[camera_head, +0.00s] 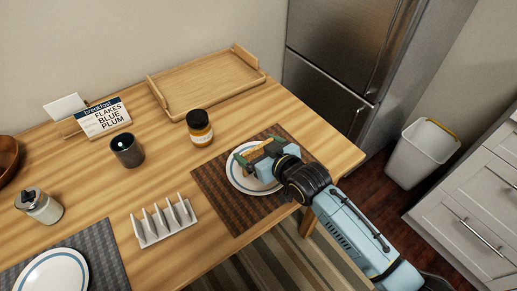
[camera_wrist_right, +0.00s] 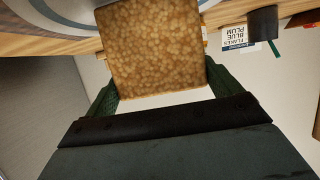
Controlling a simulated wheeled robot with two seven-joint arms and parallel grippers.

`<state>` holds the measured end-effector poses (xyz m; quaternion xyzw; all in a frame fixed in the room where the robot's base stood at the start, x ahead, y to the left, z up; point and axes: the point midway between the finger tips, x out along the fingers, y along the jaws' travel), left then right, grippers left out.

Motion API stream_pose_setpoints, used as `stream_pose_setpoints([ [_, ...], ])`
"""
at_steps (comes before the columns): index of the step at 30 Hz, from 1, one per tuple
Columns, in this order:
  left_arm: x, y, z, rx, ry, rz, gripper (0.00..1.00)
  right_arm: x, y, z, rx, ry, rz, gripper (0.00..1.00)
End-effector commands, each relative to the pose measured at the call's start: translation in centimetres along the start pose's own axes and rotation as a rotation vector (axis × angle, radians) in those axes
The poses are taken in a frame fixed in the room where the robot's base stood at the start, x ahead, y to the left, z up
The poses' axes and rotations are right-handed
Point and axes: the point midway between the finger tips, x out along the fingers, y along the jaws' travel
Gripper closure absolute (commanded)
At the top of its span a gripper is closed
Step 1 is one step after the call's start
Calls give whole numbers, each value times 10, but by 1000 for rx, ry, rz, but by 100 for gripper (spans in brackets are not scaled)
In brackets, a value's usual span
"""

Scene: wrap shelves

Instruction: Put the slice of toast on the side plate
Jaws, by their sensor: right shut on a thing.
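My right gripper (camera_head: 259,153) is shut on the slice of toast (camera_head: 255,151), over the white plate (camera_head: 238,178) with a blue ring on the brown mat. The toast, golden brown, also shows large between the green fingers in the right wrist view (camera_wrist_right: 150,50). A plate's rim (camera_wrist_right: 68,10) shows behind it there. I cannot tell whether the toast touches the plate. A second white plate (camera_head: 52,275) with a blue ring lies on the grey mat at the lower left. My left gripper is not in view.
The brown mat (camera_head: 222,203) lies at the table's right front. A toast rack (camera_head: 163,222) stands left of it, a dark-lidded jar (camera_head: 199,128) behind. A black cup (camera_head: 127,150), breakfast sign (camera_head: 102,117), lidded glass jar (camera_head: 39,206) and wooden tray (camera_head: 207,84) stand further off.

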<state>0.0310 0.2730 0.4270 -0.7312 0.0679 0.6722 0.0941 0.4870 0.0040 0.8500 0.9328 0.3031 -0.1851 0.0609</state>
Motion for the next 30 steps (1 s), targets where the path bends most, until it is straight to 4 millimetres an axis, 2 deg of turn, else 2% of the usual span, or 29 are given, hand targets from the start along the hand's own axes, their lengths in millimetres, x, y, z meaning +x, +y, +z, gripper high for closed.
stream_pose_setpoints([
  [5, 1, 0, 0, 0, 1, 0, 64, 2, 0, 4, 1, -1, 0, 31],
  [6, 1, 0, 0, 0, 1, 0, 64, 1, 0, 3, 1, -1, 0, 5],
  [7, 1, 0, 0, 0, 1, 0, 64, 1, 0, 3, 1, -1, 0, 1],
  [17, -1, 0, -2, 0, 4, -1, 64, -3, 0, -1, 1, 0, 0, 0],
  [23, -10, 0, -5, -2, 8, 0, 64, -33, 1, -1, 0, -2, 1, 0],
  [30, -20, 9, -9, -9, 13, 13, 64, -83, 1, -1, 0, -3, 1, 0],
])
